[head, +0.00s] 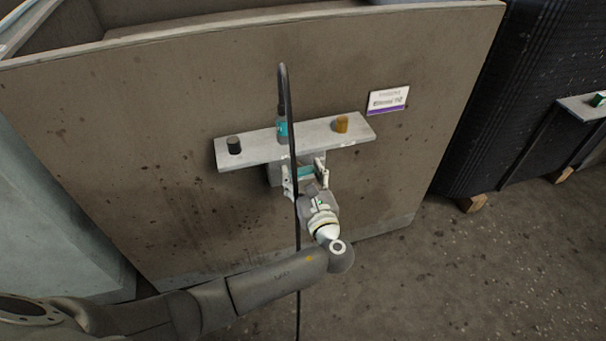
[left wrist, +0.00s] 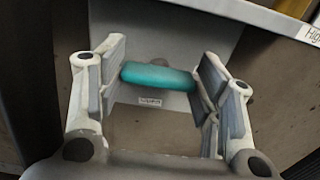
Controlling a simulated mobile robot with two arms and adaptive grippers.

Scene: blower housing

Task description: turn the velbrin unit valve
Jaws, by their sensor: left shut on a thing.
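The valve shows as a teal bar handle (head: 306,172) on a grey block under a narrow shelf, on the front of the large brown housing (head: 170,110). My left gripper (head: 305,174) reaches up to it from below. In the left wrist view the teal handle (left wrist: 158,77) lies crosswise between the two fingers of my left gripper (left wrist: 160,84), its ends against the finger pads. The gripper is shut on it. The handle's mount is partly hidden behind the gripper in the head view. My right gripper is not in view.
The shelf (head: 260,148) holds a black knob (head: 234,145), a teal fitting (head: 282,128) and an orange knob (head: 341,124). A dark cable (head: 291,150) arches over the shelf and hangs down past my gripper. A purple-and-white sign (head: 388,100) is at right. Speckled floor is open at lower right.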

